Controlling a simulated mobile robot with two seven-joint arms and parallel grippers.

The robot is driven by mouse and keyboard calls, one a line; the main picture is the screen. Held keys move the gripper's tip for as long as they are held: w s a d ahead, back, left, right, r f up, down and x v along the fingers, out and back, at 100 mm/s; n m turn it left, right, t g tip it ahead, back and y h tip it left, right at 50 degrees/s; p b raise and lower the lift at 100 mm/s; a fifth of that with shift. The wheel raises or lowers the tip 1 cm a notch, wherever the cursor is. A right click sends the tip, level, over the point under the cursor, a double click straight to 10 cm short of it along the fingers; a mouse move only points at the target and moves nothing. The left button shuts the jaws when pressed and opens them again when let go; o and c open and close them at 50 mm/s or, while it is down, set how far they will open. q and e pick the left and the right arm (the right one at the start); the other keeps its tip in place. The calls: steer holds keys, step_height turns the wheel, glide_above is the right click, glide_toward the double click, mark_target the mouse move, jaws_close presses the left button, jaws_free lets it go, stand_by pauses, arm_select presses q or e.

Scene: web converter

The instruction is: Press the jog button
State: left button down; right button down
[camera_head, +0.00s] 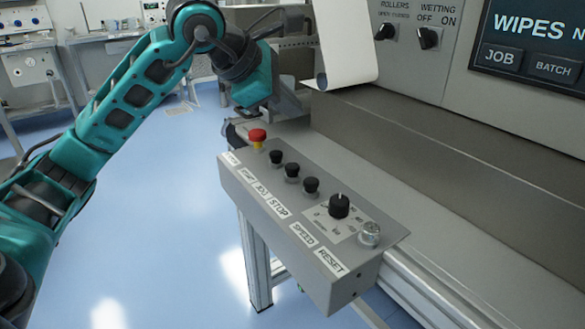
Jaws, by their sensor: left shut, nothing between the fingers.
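The control box (325,270) is a grey sloped panel with a row of controls and white labels along its front. The jog button (291,170) appears to be the middle of three black buttons, in line with the label that reads JOG (262,190). Its top is uncovered. My left gripper (260,111) hangs beyond the far left end of the box, above and behind the red mushroom button (257,136). It is shut and empty, apart from the buttons; its fingertips are small and dark here. My right gripper is not in view.
Black buttons (276,157) (311,186) flank the jog button closely. A black speed knob (339,206) and silver reset button (369,234) sit further right. The machine's metal ledge (430,215) runs behind the box. A white web roll (345,45) hangs right of my left gripper.

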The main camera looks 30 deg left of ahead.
arm_select(q)
steer(key=b, duration=0.6)
glide_above(289, 168)
step_height(289, 168, down, 7)
steer(key=shift+f, duration=0.35)
stand_by(0.3)
stand_by(0.7)
steer(key=shift+f, duration=0.1)
steer(key=shift+f+b, duration=0.4)
steer(key=shift+b, duration=0.1)
